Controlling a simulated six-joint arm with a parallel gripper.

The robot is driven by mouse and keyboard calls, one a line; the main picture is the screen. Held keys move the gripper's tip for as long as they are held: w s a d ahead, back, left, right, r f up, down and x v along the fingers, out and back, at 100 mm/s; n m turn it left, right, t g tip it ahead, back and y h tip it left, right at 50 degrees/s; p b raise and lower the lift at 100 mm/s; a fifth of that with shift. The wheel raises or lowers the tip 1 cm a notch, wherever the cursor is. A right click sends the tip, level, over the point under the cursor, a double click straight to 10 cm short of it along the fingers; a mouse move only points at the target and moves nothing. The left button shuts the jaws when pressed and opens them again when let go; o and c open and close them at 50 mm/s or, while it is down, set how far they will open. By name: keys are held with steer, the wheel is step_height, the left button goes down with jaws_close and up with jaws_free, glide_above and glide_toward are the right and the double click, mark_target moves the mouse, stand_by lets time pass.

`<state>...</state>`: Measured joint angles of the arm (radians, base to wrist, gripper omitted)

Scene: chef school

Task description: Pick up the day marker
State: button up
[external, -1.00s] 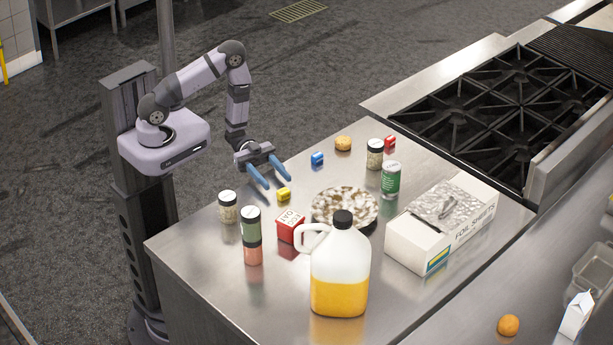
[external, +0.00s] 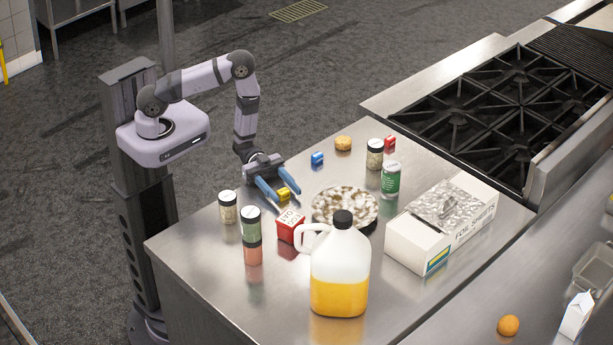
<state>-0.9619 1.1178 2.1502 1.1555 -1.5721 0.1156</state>
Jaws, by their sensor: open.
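No label marks any one thing as the day marker. A small yellow block (external: 283,194) lies on the steel counter. My gripper (external: 286,196) is open and low over the counter, its two blue fingers on either side of the yellow block. I cannot tell whether the fingers touch it. A similar small blue block (external: 317,159) lies farther back. A similar red block (external: 390,143) lies at the back right, beside a jar.
A mottled bowl (external: 344,207) stands right of my gripper. A red and white carton (external: 291,227), a jug (external: 340,268) and a foil box (external: 441,223) stand nearer the camera. Jars (external: 228,207) (external: 251,235) stand left of them. The counter's left front is bare.

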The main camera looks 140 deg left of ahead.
mark_target(284, 190)
steer(key=c, duration=1.1)
steer(key=shift+r, duration=0.1)
steer(key=shift+r+b, duration=0.8)
steer(key=shift+r, duration=4.1)
